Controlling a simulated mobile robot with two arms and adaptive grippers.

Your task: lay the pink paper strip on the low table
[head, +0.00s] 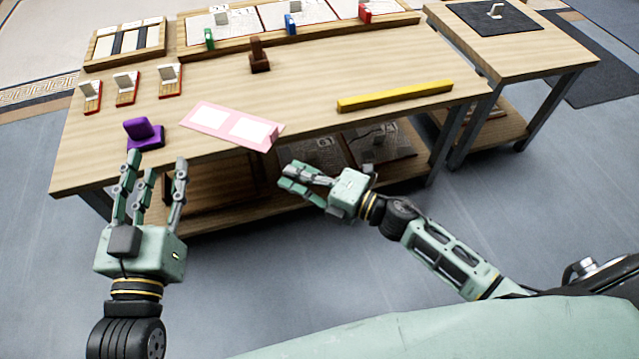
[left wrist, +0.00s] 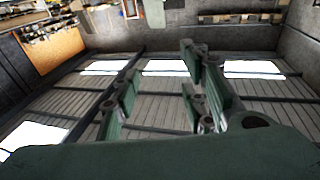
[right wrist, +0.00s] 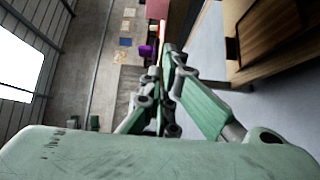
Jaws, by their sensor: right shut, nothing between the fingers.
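The pink paper strip (head: 215,131), with two white patches, is at the front edge of the large wooden table (head: 330,75). Its near right corner reaches slightly past the edge; I cannot tell if it lies fully flat. A pink piece also shows at the top of the right wrist view (right wrist: 157,9). My right gripper (head: 287,176) is shut and empty, in front of the table just below and right of the strip. My left gripper (head: 155,163) is open and empty, in front of the table's left part. Its spread fingers show in the left wrist view (left wrist: 190,85).
A purple stamp-like block (head: 143,133) stands left of the strip. A yellow bar (head: 395,95) lies to its right, a brown block (head: 259,56) behind. Several small card holders (head: 127,88) stand at left. A smaller table (head: 540,50) stands at right. The table middle is mostly clear.

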